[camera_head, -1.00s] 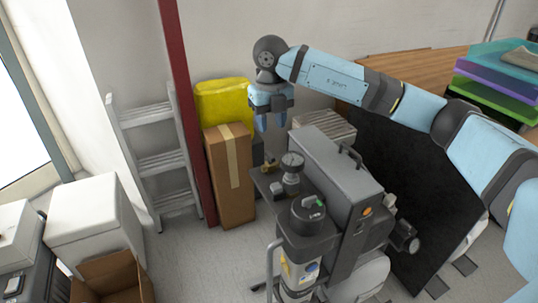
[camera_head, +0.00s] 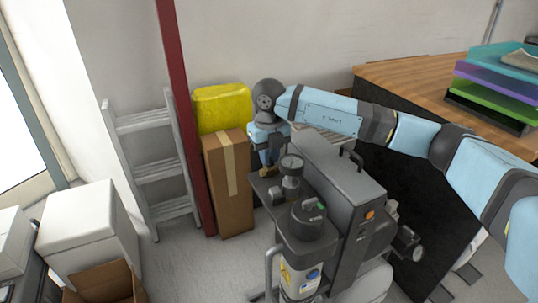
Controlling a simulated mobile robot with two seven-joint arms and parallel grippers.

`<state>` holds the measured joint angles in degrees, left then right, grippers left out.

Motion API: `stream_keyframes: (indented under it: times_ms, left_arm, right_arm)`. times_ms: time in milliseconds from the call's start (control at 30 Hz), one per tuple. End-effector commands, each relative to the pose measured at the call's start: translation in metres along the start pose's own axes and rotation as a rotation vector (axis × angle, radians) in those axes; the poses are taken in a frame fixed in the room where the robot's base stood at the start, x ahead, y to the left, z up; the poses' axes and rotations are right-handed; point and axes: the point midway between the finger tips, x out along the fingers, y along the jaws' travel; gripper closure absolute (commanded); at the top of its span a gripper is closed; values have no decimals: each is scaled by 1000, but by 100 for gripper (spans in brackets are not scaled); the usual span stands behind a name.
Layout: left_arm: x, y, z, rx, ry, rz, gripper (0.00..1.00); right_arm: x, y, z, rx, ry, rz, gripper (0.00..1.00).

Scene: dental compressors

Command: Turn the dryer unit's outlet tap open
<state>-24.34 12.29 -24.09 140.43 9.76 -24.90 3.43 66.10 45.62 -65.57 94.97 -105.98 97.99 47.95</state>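The dryer unit (camera_head: 338,185) is a grey box on a compressor assembly in the middle of the view. A dark plate at its left carries a round gauge (camera_head: 291,164) and a small brass-coloured outlet tap (camera_head: 267,172). My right gripper (camera_head: 268,160) points down from the far side, with its blue fingertips right at the tap, just left of the gauge. The fingertips are small and partly hidden, so I cannot tell whether they touch the tap or how far apart they are. My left gripper is not in view.
A tall cardboard box (camera_head: 228,190) with a yellow package (camera_head: 222,107) stands behind the plate at left. A red post (camera_head: 180,120) and a grey stepladder (camera_head: 160,170) are farther left. A wooden desk (camera_head: 420,85) with stacked trays is at right, behind my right arm.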

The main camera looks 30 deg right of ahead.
Motion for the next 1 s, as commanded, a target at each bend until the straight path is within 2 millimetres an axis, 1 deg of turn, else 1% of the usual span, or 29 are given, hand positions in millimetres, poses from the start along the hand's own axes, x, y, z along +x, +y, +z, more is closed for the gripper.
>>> stream_keyframes:
  times_ms: [33,67,267,467,667,833,1000]
  left_arm:
    - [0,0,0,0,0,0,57]
    - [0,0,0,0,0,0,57]
    - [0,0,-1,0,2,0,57]
    - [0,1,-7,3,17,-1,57]
    - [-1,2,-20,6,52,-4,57]
    - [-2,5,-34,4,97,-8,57]
    - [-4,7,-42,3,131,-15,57]
  right_arm:
    - [0,0,0,0,0,0,96]
    - [0,0,0,0,0,0,100]
    - [0,0,0,-4,0,0,100]
    - [-2,0,0,-49,0,0,100]
    - [-3,0,0,-168,0,1,100]
    - [-3,0,0,-316,0,1,100]
    - [-3,0,0,-479,0,1,100]
